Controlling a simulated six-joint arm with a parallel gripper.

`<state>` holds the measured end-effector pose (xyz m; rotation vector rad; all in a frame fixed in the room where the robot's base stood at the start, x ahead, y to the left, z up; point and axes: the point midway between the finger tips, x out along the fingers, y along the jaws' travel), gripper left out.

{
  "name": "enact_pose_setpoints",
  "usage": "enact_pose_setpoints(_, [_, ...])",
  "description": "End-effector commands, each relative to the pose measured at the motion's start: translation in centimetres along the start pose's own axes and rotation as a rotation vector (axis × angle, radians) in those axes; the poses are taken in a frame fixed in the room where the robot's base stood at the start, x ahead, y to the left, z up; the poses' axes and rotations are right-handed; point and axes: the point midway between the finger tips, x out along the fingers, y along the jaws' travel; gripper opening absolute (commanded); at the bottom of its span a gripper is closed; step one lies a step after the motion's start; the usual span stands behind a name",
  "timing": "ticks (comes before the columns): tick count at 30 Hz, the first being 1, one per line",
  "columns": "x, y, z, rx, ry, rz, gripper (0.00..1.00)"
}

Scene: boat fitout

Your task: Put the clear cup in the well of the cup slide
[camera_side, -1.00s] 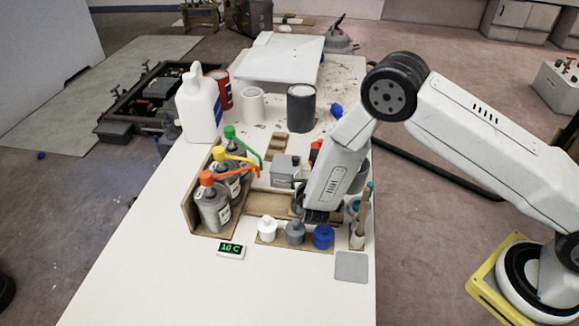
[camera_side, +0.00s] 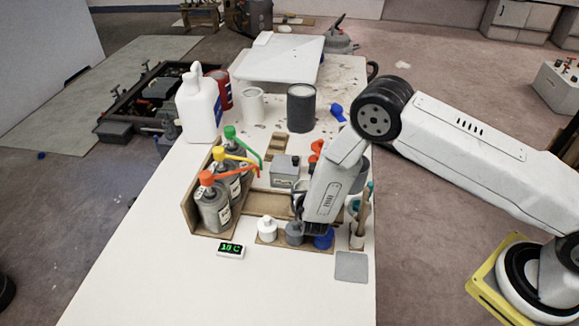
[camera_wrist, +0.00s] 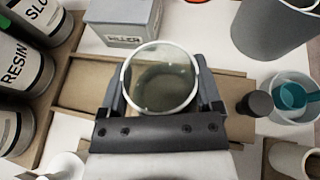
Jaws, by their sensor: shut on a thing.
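My gripper (camera_wrist: 161,100) is shut on the clear cup (camera_wrist: 160,76), with one finger on each side of it. The cup has a pale round rim and see-through walls, and looks upright from above. It is over the wooden cup slide (camera_wrist: 82,88), whose board shows on both sides of it. In the side view the cup slide (camera_side: 262,203) lies behind the row of small bottles, and my wrist hides most of the cup. I cannot tell whether the cup touches the slide; the well is not clearly seen.
A grey filler box (camera_wrist: 124,20) stands just behind the slide. Pump bottles (camera_side: 214,205) in a wooden rack stand left. Small bottles (camera_side: 267,229) stand in front, and a cup with teal contents (camera_wrist: 293,97) is at the right.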

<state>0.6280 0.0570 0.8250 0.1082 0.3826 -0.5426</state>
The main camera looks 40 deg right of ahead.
Motion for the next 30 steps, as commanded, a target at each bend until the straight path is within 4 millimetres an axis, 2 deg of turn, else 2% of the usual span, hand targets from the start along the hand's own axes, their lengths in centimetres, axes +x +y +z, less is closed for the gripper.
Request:
enact_pose_setpoints(4, [0.1,0.0,-0.3,-0.001,0.0,0.0,0.27])
enact_pose_setpoints(5, [0.1,0.0,-0.3,0.0,0.0,0.0,0.92])
enact_pose_setpoints(6, [0.1,0.0,-0.2,0.0,0.0,0.0,1.0])
enact_pose_setpoints(18, [0.0,0.0,0.1,0.001,0.0,0.0,1.0])
enact_pose_setpoints(23, [-1.3,0.1,0.0,-0.001,0.0,0.002,1.0])
enact_pose_setpoints(30, [-4.6,0.1,0.1,-0.002,0.0,0.003,1.0])
